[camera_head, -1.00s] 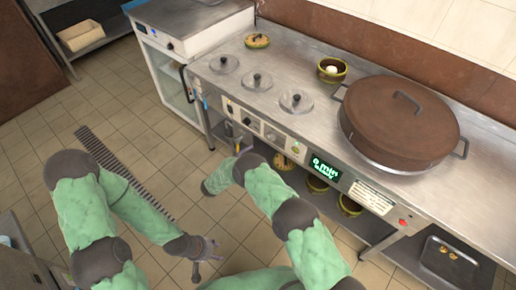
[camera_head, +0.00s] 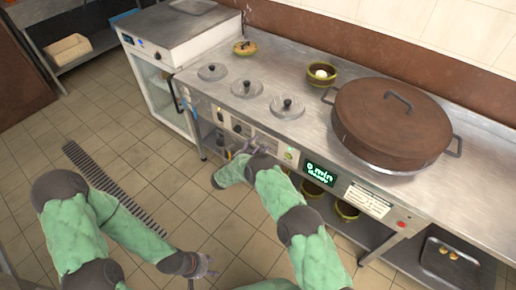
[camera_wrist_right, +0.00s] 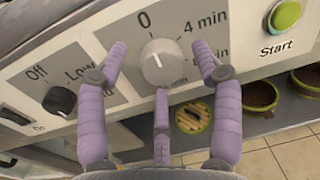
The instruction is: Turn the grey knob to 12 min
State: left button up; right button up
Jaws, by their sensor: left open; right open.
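The grey knob (camera_wrist_right: 163,62) is on the front panel in the right wrist view, below the 0 mark and left of 4 min; lower labels are partly covered. My right gripper (camera_wrist_right: 160,64) is open, with a purple finger on each side of the knob and a third finger below it. I cannot tell whether they touch it. In the head view the right gripper (camera_head: 256,142) is at the panel and hides the knob. The green display (camera_head: 321,171) reads 0 min. My left gripper (camera_head: 204,268) is open and empty, low over the floor.
A black knob (camera_wrist_right: 60,100) marked Off and Low is left of the grey knob. A green Start button (camera_wrist_right: 285,15) is to its right. A large brown-lidded pot (camera_head: 392,118) and several small lids stand on the counter (camera_head: 306,128) above.

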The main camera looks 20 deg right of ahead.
jog(key=shift+w+r, duration=0.1)
jog(key=c, duration=1.1)
